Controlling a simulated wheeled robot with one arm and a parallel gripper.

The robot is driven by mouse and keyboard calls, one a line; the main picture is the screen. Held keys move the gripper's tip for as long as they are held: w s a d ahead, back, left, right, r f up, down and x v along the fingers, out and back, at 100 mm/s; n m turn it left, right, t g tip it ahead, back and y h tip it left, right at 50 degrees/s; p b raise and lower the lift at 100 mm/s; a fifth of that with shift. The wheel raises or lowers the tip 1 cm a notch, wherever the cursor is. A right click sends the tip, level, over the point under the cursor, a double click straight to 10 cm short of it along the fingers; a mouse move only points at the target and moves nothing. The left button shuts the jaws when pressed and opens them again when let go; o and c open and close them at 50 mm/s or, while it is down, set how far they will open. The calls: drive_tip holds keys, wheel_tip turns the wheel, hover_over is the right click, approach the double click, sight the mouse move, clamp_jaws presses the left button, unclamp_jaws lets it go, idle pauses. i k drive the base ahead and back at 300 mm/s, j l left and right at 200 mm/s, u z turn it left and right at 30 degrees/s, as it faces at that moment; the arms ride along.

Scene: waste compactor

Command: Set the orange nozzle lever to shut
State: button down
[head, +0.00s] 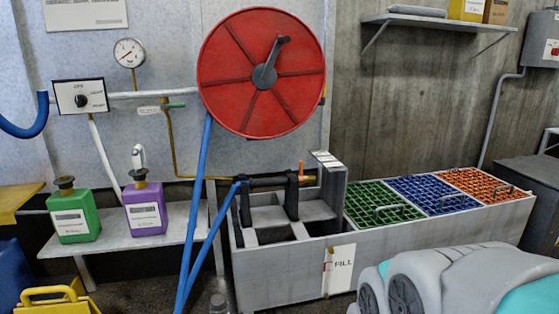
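The orange nozzle lever (301,171) is small and stands roughly upright at the right end of the dark spray lance (265,182). The lance lies across the black holders (291,197) above the grey trough, and a blue hose (215,240) joins its left end. Which lever setting counts as shut cannot be read from here. My gripper is not in view, and nothing is seen touching the lever.
A red hose reel (225,85) with a dark crank hangs above. A labelled dial (80,97) and a pressure gauge (130,53) are on the wall. Green (73,212) and purple (145,207) jugs stand on the left shelf. Green, blue and orange grates (472,183) lie right of the lever.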

sight(302, 177)
drive_tip(key=i+l+u, duration=0.15)
drive_tip(key=i+l, duration=0.25)
drive_tip(key=i, duration=0.2)
drive_tip(key=i+l+u, duration=0.1)
drive_tip(key=i+l, duration=0.35)
drive_tip(key=i, duration=0.15)
